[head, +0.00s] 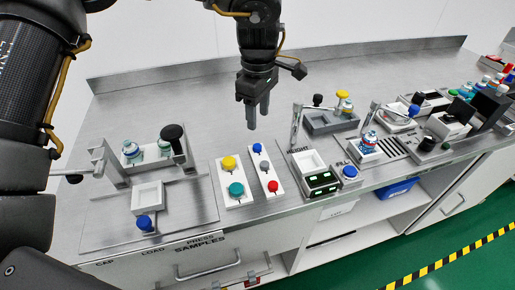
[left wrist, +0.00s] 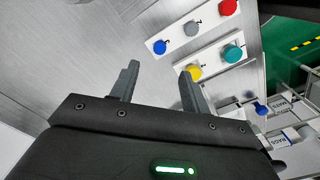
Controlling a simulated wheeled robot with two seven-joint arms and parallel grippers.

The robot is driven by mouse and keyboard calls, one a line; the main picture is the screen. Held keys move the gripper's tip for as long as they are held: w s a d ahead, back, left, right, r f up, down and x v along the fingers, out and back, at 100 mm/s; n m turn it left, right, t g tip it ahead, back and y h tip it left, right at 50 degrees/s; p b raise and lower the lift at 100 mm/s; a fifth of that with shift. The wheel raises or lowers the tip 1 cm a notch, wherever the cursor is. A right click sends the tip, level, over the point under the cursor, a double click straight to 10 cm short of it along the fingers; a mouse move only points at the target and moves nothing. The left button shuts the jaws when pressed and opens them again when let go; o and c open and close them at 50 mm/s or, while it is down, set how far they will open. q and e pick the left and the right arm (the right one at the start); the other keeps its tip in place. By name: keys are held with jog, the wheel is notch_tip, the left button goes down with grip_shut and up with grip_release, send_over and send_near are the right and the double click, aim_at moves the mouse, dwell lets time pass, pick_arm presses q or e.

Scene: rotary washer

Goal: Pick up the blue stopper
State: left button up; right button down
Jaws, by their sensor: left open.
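The blue stopper (head: 257,148) stands at the far end of a narrow white strip (head: 265,168), in line with a grey stopper (head: 264,165) and a red one (head: 272,186). In the left wrist view the blue stopper (left wrist: 159,47) shows ahead of the fingers, apart from them. My left gripper (head: 251,122) points down over the bench, behind the strip in the head view, and is empty. In the left wrist view its two fingers (left wrist: 159,68) are spread apart. My right gripper is not in view.
A wider white plate (head: 235,190) with yellow and teal stoppers stands beside the strip. A press station (head: 148,196) stands at left, and a post with a white tray (head: 308,162) at right. Bench behind the strip is clear.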

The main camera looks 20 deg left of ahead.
aim_at(257, 146)
pick_arm(q)
notch_tip(257, 146, down, 4)
jog(key=shift+d, duration=0.1)
jog(key=shift+f, duration=0.9)
jog(key=f, duration=0.4)
jog(key=shift+a+p, duration=0.25)
jog(key=shift+p, duration=0.1)
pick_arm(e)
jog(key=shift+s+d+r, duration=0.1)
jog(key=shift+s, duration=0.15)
pick_arm(q)
jog(key=shift+c, duration=1.2)
grip_shut()
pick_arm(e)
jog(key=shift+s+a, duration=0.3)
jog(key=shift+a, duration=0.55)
